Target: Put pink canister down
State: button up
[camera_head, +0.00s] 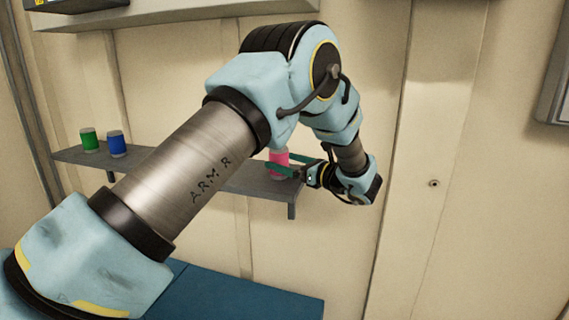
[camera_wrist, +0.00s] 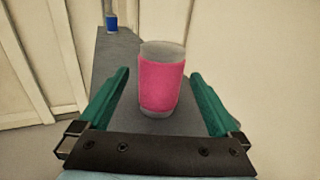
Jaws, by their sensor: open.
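The pink canister (camera_head: 279,160) stands upright on the grey wall shelf (camera_head: 246,180), near the shelf's right end. In the wrist view the pink canister (camera_wrist: 162,82) has a pink band with grey at its top and bottom. It stands between the two green fingers of my gripper (camera_wrist: 160,100), with a visible gap on each side. My gripper (camera_head: 290,163) is open around the canister at shelf height. In the head view the fingers hide part of the canister, and my arm hides the middle of the shelf.
A green canister (camera_head: 89,140) and a blue canister (camera_head: 116,144) stand on the shelf's left part. The blue canister (camera_wrist: 111,22) also shows in the wrist view. A higher shelf (camera_head: 180,14) runs above. A blue surface (camera_head: 230,295) lies below. The wall at right is mostly bare.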

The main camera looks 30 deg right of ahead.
jog(key=b+v, duration=0.4)
jog(key=v, duration=0.7)
jog(key=shift+s, duration=0.3)
jog(key=shift+d, duration=0.15)
